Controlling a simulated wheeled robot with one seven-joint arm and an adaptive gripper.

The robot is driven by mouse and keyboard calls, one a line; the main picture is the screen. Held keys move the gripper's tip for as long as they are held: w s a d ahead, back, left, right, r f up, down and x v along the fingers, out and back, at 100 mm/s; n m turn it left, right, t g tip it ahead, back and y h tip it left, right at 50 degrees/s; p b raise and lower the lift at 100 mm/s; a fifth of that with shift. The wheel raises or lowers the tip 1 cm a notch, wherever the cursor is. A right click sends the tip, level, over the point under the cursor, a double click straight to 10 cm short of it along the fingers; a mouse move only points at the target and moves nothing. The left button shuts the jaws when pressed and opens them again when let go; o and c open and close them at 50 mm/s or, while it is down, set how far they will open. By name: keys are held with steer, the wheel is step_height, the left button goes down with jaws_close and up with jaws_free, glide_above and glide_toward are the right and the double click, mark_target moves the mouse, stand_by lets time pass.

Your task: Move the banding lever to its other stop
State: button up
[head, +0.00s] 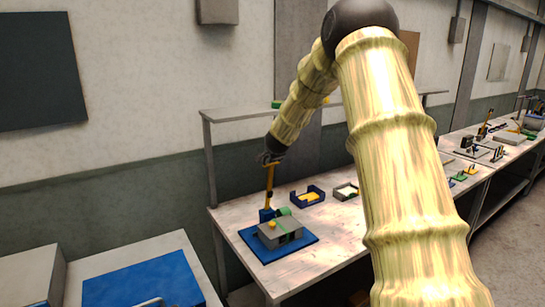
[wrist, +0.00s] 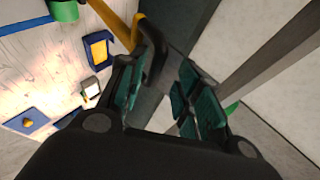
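The banding lever (head: 269,184) is a yellow bar standing nearly upright from a blue mount (head: 266,214) at the back of the banding fixture. In the wrist view its yellow bar (wrist: 112,18) ends in a black grip (wrist: 155,52). My gripper (head: 268,158) is at the lever's top end. In the wrist view my gripper (wrist: 160,75) has its teal-padded fingers apart. The black grip shows by the left fingertip; I cannot tell whether it touches. The fixture has a grey block (head: 279,234) with a green band and a yellow knob on a blue base (head: 254,246).
A blue tray with yellow contents (head: 308,196) and a pale tray (head: 345,191) sit right of the fixture on the bench (head: 325,238). A shelf (head: 238,113) runs behind. A blue-topped bench (head: 143,282) stands at front left. My arm hides the bench's right part.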

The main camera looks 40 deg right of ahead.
steer(key=v, duration=0.9)
steer(key=shift+s, duration=0.15)
steer(key=shift+f, duration=0.1)
